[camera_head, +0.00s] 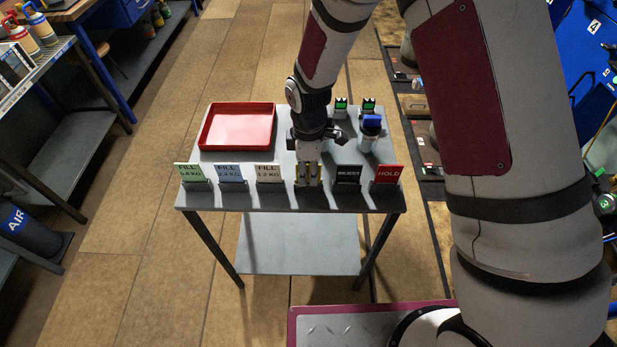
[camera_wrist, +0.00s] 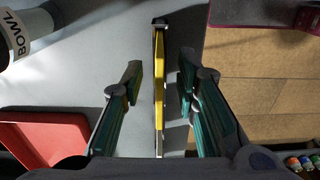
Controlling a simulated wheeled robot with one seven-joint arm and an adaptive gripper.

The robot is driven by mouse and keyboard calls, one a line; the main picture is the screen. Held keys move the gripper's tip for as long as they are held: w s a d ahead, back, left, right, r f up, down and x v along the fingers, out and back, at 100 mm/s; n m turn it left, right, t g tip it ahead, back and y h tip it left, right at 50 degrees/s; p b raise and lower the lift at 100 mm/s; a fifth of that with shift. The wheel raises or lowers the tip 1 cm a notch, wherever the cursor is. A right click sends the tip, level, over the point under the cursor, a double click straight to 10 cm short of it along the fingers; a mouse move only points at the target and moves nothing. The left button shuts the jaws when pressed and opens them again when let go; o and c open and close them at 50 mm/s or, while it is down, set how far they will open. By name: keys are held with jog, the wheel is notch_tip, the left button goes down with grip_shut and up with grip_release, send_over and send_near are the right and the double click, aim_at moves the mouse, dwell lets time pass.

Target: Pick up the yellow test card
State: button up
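The yellow test card (camera_head: 302,172) stands in the row of cards along the table's near edge, between the FILL 1.2 KG card and the black REJECT card. In the head view my gripper (camera_head: 309,176) is over it and hides most of its face. In the wrist view the yellow test card (camera_wrist: 159,85) shows as a thin edge-on strip. My gripper (camera_wrist: 160,73) is open, with one finger on each side of the strip and a visible gap on both sides. Whether the fingertips reach below the card's top is hard to tell.
Other cards stand close by: FILL 1.2 KG (camera_head: 269,173), REJECT (camera_head: 347,174) and red HOLD (camera_head: 387,174). A red tray (camera_head: 237,146) lies at the back left of the grey table. A blue-topped container (camera_head: 370,135) and two small green-screened devices stand at the back right.

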jog(key=shift+f, duration=0.75)
jog(key=shift+c, duration=0.3)
grip_shut()
